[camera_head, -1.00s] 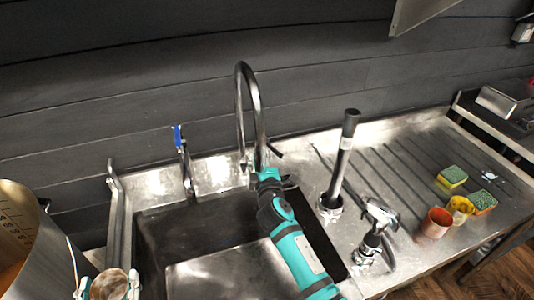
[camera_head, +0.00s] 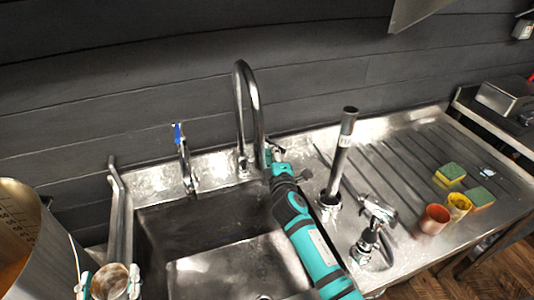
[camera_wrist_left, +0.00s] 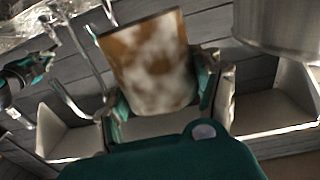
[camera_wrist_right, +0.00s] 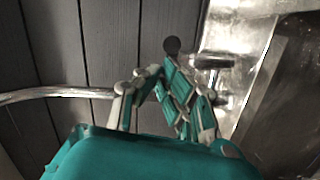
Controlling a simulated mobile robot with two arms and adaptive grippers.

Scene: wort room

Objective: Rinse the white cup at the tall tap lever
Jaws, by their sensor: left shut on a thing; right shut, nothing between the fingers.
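The cup (camera_head: 112,284), whitish with brown stains, is held in my left gripper (camera_head: 108,286) at the bottom left, beside the sink. In the left wrist view the cup (camera_wrist_left: 150,62) sits between the fingers. The tall curved tap (camera_head: 245,100) stands behind the sink. My right gripper (camera_head: 274,152) is shut and empty, just right of the tap's base. The tap's lever is largely hidden there. In the right wrist view a dark round knob (camera_wrist_right: 172,45) shows just beyond the fingertips (camera_wrist_right: 165,70); I cannot tell whether they touch.
The sink basin (camera_head: 205,225) lies open below the tap. A blue-tipped tap (camera_head: 183,150) stands left. A large metal pot (camera_head: 30,240) stands left.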

